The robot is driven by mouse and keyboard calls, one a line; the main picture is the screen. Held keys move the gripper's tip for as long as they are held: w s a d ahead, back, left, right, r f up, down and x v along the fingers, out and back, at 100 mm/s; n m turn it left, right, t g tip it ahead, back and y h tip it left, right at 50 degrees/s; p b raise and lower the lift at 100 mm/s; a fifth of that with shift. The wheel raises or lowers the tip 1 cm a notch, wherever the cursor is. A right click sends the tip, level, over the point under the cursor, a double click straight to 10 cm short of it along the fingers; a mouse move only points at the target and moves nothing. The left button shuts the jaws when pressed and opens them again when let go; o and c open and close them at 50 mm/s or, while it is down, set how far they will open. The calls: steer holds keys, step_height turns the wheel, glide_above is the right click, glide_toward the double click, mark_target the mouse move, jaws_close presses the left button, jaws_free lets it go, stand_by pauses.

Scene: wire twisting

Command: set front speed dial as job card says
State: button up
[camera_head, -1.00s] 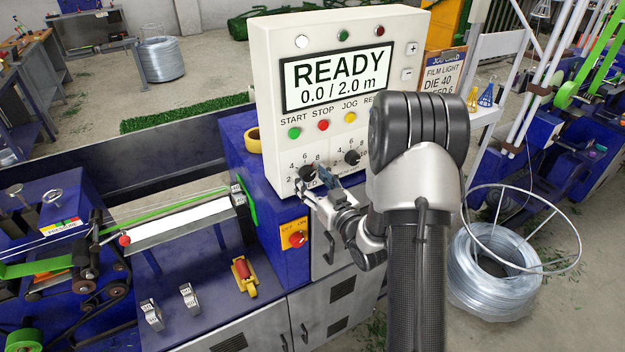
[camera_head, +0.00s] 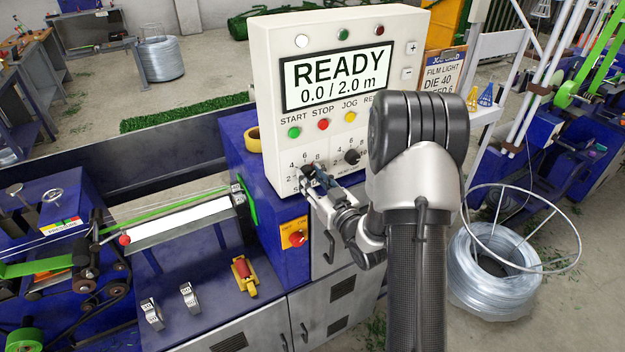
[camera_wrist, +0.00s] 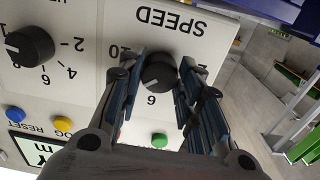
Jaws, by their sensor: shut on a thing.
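The black front speed dial (camera_head: 306,170) is the left of two dials low on the white control panel (camera_head: 268,110). In the wrist view, which is upside down, the same dial (camera_wrist: 159,74) sits under the word SPEED. My gripper (camera_wrist: 160,72) has a finger on each side of the dial and is shut on it. Its white mark seems to point near the 6, but the fingers hide some of the scale. The job card (camera_head: 443,76) right of the panel reads FILM LIGHT, DIE 40 and a partly covered line ending in 6.
A second black dial (camera_head: 352,156) is close to the right, and also shows in the wrist view (camera_wrist: 30,47). Green, red and yellow buttons lie above. The screen (camera_head: 338,78) reads READY 0.0 / 2.0 m.

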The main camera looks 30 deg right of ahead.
steer(key=shift+f+n+b, duration=0.1)
steer(key=shift+n+b, duration=0.2)
steer(key=shift+b, duration=0.35)
steer(key=n+b, duration=0.1)
steer(key=b, duration=0.2)
steer(key=shift+f+n+b, duration=0.15)
steer(key=shift+n+b, duration=0.2)
steer(key=shift+n, duration=0.05)
steer(key=n+b, duration=0.2)
steer(key=b, duration=0.2)
steer(key=shift+n+b, duration=0.3)
steer(key=n+b, duration=0.3)
steer(key=b, duration=0.2)
steer(key=shift+r+n+b, duration=0.2)
steer(key=shift+n+b, duration=0.6)
steer(key=shift+b, duration=0.35)
steer(key=shift+r, duration=0.1)
steer(key=shift+d, duration=0.1)
steer(key=o, duration=1.1)
steer(key=shift+c, duration=0.2)
